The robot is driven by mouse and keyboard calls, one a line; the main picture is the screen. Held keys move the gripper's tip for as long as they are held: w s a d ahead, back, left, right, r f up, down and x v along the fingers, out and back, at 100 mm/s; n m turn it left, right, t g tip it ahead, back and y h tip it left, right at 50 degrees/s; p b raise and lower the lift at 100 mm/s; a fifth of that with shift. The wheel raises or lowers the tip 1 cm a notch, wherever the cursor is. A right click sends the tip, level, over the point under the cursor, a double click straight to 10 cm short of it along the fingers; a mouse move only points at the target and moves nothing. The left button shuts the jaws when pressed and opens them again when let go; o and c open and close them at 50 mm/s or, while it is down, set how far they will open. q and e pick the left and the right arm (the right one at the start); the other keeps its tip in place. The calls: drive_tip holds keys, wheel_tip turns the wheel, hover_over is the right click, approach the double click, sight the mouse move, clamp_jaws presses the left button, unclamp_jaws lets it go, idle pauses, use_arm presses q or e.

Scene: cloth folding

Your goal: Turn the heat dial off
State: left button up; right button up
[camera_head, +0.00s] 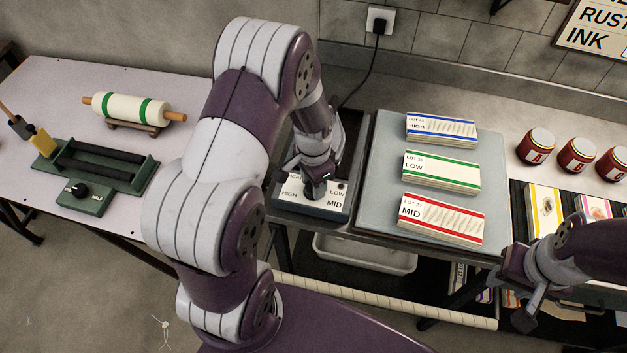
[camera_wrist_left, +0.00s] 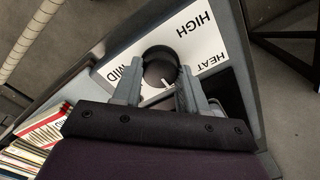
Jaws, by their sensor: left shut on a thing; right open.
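The heat dial box (camera_head: 292,203) sits at the left end of the bench, its white plate marked HEAT, HIGH, LOW and MID. My left gripper (camera_head: 317,181) reaches down over it and hides most of the dial in the head view. In the left wrist view, the dark round heat dial (camera_wrist_left: 158,62) is between the two fingers of my left gripper (camera_wrist_left: 157,88), which is shut on it. A small white mark shows at the dial's near edge; which setting it points to is unclear. My right gripper (camera_head: 522,287) is open and empty at the lower right.
A grey plate (camera_head: 382,166) right of the dial box holds three card stacks (camera_head: 441,172). A side table (camera_head: 85,92) at left carries a green-striped roller (camera_head: 134,109) and a green device with another knob (camera_head: 80,190).

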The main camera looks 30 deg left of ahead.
use_arm(q)
drive_tip(key=o, duration=1.1)
drive_tip(key=shift+c, duration=0.2)
wheel_tip(320, 180, up, 13)
drive_tip(key=b, duration=0.1)
drive_tip(key=shift+f, duration=0.15)
drive_tip(key=s+d+f+n, duration=0.1)
drive_tip(key=s+d+n, duration=0.1)
drive_tip(key=s+n, duration=0.1)
drive_tip(key=s+d+f+n+t, duration=0.1)
drive_tip(key=s+d+n, duration=0.2)
drive_tip(key=s, duration=0.3)
drive_tip(key=shift+s, duration=0.25)
